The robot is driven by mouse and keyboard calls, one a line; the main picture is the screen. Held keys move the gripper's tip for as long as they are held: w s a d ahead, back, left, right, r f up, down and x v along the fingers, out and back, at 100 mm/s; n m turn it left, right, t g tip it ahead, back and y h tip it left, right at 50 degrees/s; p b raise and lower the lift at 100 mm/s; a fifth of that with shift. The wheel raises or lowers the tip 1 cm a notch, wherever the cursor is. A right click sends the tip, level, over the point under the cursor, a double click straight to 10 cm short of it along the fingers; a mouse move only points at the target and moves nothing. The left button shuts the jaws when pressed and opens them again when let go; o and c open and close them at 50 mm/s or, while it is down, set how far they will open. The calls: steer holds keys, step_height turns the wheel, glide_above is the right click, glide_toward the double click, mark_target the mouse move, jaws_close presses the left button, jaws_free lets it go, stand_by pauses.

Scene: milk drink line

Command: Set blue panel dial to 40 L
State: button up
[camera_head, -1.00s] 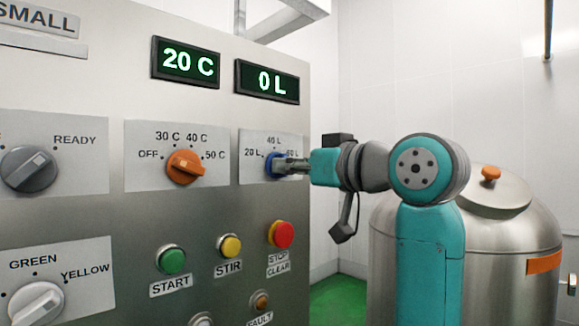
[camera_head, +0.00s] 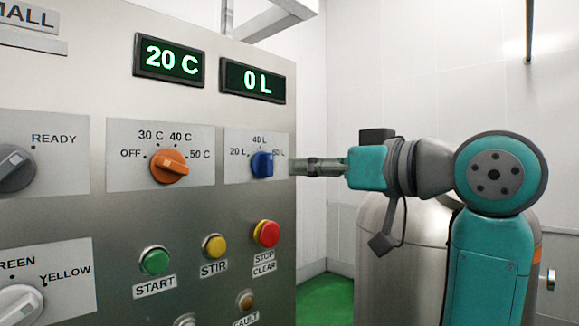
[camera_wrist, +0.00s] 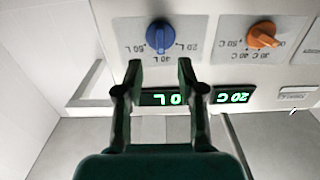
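The blue dial (camera_head: 262,164) sits on a white plate on the steel panel, with 20 L, 40 L and 60 L marks around it. Its grip bar stands about upright, in line with the 40 L mark; in the wrist view the dial (camera_wrist: 160,36) has its bar towards 40 L too. The litre display (camera_head: 252,82) reads 0 L. My gripper (camera_head: 296,166) is to the right of the dial, clear of it. In the wrist view my gripper (camera_wrist: 160,70) has its two fingers apart with nothing between them.
The orange dial (camera_head: 169,166) is left of the blue one. Below are the green start button (camera_head: 154,261), yellow stir button (camera_head: 214,246) and red stop button (camera_head: 266,233). A steel tank (camera_head: 390,250) stands behind my arm.

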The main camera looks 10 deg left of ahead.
steer(key=shift+v, duration=1.85)
steer(key=shift+f, duration=0.1)
